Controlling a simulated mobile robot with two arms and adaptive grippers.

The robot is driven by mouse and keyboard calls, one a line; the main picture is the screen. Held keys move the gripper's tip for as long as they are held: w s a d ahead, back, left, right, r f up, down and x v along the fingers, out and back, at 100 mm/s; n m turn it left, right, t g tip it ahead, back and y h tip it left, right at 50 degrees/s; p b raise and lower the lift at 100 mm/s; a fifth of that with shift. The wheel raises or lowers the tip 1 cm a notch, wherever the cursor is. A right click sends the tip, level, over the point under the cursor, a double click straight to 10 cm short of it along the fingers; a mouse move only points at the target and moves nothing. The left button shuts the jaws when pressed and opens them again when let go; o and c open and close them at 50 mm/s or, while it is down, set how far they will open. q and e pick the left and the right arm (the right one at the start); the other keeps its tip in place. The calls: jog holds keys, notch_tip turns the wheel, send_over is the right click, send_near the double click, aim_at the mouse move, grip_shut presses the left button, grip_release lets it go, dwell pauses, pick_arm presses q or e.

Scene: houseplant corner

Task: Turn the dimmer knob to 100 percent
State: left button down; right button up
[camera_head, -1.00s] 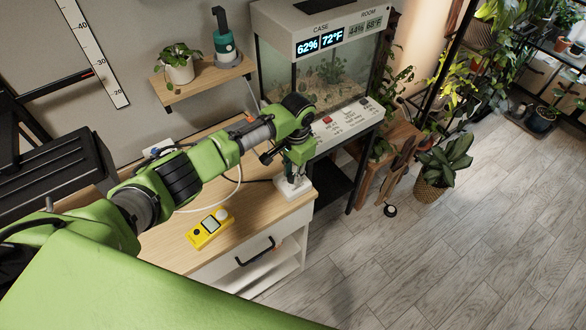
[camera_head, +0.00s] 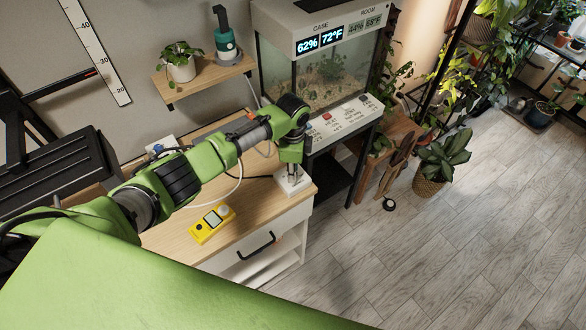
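A white dimmer box (camera_head: 302,188) lies at the right front corner of the wooden cabinet top. My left gripper (camera_head: 293,177) points straight down over it, with its fingertips right at the top of the box. The fingers and wrist hide the knob, so its setting and any marks are not readable. I cannot tell whether the fingers are closed on the knob or only around it. My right gripper is not in view.
A yellow meter (camera_head: 212,223) lies on the cabinet top (camera_head: 180,238), left of the dimmer box. A glass terrarium case (camera_head: 322,75) with a control panel stands behind. A wall shelf (camera_head: 203,80) holds a potted plant (camera_head: 181,64) and a teal-and-grey device (camera_head: 226,43).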

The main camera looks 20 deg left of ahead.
pick_arm(q)
jog(key=shift+m, duration=0.7)
jog(key=c, duration=1.8)
grip_release()
jog(key=r, duration=1.2)
jog(key=shift+s, duration=0.3)
